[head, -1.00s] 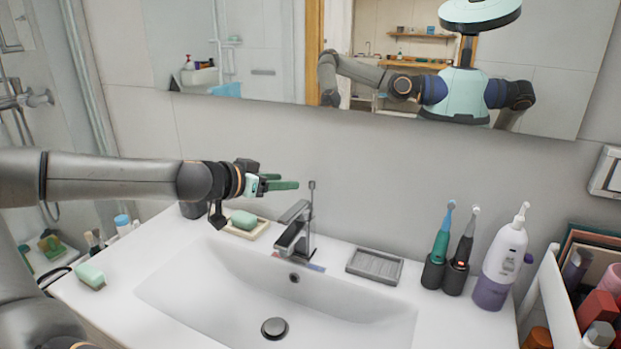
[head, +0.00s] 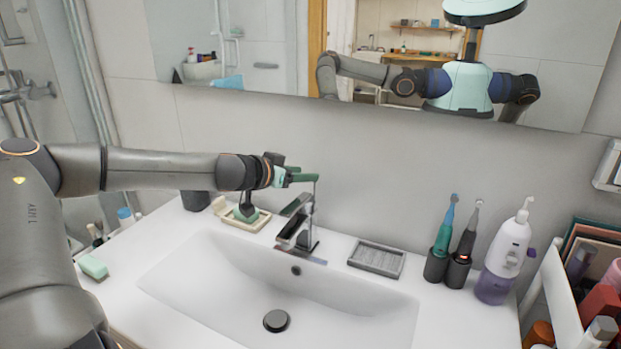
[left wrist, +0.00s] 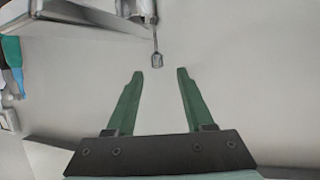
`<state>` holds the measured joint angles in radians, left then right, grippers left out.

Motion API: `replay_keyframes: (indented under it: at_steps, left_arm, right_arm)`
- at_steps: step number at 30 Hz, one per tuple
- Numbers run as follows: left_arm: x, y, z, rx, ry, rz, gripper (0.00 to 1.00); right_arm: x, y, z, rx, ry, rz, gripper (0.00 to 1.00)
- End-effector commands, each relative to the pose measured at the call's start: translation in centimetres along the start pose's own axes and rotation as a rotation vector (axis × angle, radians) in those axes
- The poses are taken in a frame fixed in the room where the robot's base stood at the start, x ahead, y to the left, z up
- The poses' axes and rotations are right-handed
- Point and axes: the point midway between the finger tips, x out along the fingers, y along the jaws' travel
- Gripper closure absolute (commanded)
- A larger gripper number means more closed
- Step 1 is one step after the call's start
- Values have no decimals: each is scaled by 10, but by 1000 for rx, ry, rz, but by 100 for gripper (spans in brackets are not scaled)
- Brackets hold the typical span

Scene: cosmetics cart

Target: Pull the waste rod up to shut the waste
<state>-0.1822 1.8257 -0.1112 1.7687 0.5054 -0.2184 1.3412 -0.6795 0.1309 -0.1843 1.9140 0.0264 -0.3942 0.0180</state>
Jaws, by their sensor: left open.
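The waste rod (head: 314,190) is a thin upright rod behind the faucet (head: 297,228). In the left wrist view the rod's knobbed end (left wrist: 157,61) lies just past my fingertips, in line with the gap between them. My left gripper (head: 303,173) has green fingers and is open and empty, level with the rod's top. It also shows in the left wrist view (left wrist: 160,78), its fingers apart and not visibly touching the rod. The round dark waste plug (head: 276,320) sits in the basin bottom. My right gripper is not directly in view.
A grey ridged tray (head: 376,259), two electric toothbrushes (head: 443,240) and a pump bottle (head: 503,255) stand to the right. The mirror (head: 240,45) hangs above. The basin (head: 215,275) is otherwise empty.

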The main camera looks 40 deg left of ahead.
Motion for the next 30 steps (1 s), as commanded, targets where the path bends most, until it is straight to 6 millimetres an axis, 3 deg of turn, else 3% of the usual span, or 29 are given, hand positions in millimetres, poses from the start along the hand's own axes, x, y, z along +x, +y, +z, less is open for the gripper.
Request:
replay_keyframes:
  at_steps: [15, 28, 30]
  left_arm:
    - [31, 2, 2, -1, -2, 4, 47]
    - [34, 3, 0, -2, 0, 6, 47]
    - [34, 3, 0, -2, 0, 6, 55]
  right_arm:
    - [15, 1, 16, 0, 0, 0, 50]
    - [16, 1, 16, 0, 1, 0, 50]
    - [16, 1, 16, 0, 1, 0, 50]
